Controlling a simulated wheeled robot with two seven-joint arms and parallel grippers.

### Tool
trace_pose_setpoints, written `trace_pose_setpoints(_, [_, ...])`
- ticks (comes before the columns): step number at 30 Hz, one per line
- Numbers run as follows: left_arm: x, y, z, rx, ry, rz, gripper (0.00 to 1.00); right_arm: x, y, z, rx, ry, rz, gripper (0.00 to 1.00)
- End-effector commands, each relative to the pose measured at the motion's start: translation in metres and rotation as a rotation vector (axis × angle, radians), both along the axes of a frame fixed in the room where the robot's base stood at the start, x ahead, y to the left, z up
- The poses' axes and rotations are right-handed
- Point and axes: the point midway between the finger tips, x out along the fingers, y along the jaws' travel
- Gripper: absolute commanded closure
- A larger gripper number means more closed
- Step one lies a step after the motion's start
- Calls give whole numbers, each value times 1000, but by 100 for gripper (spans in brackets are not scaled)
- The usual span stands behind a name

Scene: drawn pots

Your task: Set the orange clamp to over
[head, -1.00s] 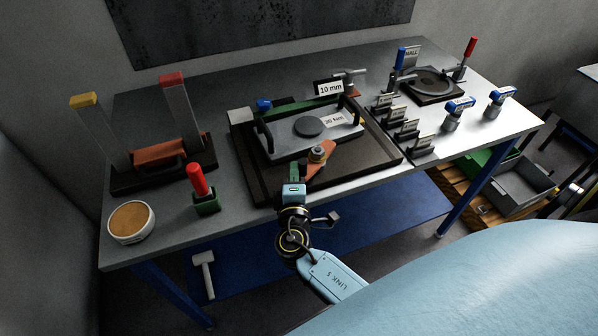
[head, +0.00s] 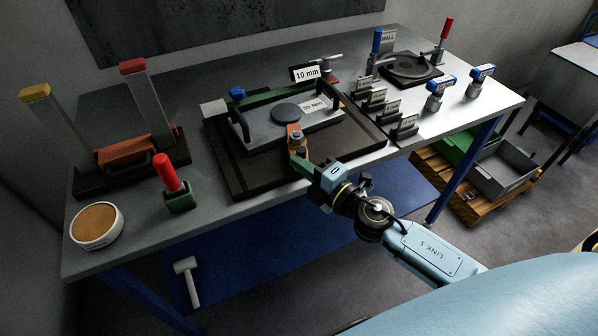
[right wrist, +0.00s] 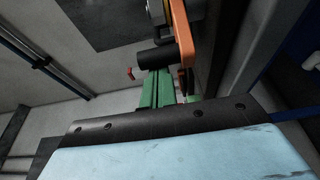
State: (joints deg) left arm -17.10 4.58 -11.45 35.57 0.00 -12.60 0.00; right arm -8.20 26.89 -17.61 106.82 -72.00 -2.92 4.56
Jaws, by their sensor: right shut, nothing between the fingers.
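The orange clamp (head: 294,130) sits at the near edge of the grey plate (head: 262,137), with a round metal nut on it. In the head view it points away from me, and its far end reaches the plate's near edge. The right wrist view shows the clamp (right wrist: 184,38) from close by, at the top. My right gripper (head: 299,164) has green fingers, shut and empty, at the clamp's near end. The fingers also show in the right wrist view (right wrist: 158,90); whether they touch the clamp I cannot tell. My left gripper is not in view.
A red-handled tool in a green holder (head: 181,200) and a round tin (head: 97,226) stand left. Several label stands (head: 404,130) stand right. The near right table edge is clear.

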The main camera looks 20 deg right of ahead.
Motion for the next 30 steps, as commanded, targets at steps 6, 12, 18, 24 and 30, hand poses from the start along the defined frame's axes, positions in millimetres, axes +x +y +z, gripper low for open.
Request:
trace_pose_setpoints(6, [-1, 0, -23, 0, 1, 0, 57, -1, -13, -2, -3, -2, 144, 100])
trace_pose_setpoints(12, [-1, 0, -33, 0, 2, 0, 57, -3, -23, -1, -3, -2, 216, 100])
trace_pose_setpoints(18, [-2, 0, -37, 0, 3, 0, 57, -4, -28, 0, -1, -1, 247, 100])
trace_pose_setpoints(24, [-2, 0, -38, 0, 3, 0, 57, -4, -29, 1, 0, -1, 254, 100])
trace_pose_setpoints(30, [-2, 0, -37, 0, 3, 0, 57, -4, -29, 1, 0, -1, 253, 100])
